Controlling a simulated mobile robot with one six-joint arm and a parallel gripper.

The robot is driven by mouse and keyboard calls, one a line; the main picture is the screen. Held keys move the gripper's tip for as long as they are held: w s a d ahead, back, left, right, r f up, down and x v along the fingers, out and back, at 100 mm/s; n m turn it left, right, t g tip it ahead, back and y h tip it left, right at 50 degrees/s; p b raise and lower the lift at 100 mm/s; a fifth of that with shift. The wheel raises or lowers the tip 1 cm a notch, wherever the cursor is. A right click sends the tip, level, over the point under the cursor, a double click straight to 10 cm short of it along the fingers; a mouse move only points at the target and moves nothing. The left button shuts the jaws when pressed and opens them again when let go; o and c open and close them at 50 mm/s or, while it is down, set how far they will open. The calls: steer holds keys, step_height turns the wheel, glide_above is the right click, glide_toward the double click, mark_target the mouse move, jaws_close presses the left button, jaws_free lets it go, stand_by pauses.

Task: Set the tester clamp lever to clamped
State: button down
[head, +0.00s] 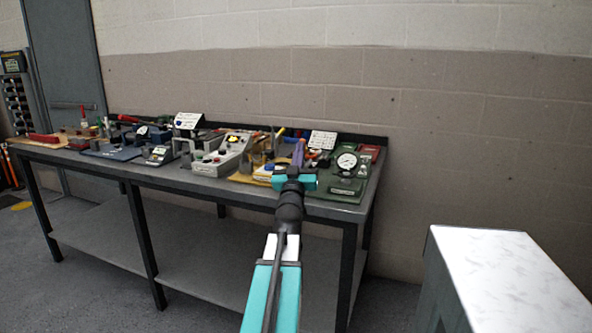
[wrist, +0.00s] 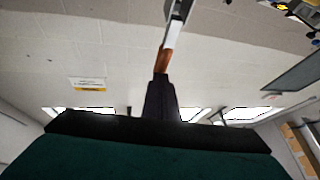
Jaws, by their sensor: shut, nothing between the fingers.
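My gripper (head: 298,150) is shut and empty in the head view. It is held over the right part of the workbench, just left of the round dial gauge. In the wrist view its dark fingers (wrist: 160,98) stand together in the middle, pointing up the picture. A grey sloped unit with buttons (head: 222,158) sits on the bench left of my gripper; it may be the tester. A red handle (head: 127,118) shows farther left, near a dark blue base. I cannot tell which part is the tester clamp lever or how it is set.
The workbench (head: 330,211) is crowded with fixtures and small parts along the wall. A dial gauge (head: 347,161) stands on a green base at its right end. A white-topped block (head: 505,262) stands at the lower right. Floor shows between it and the bench.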

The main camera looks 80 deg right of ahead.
steer(key=b+v, duration=0.3)
steer(key=v, duration=0.3)
steer(key=shift+s+f+b, duration=0.3)
steer(key=shift+s+b, duration=0.05)
steer(key=shift+s, duration=0.05)
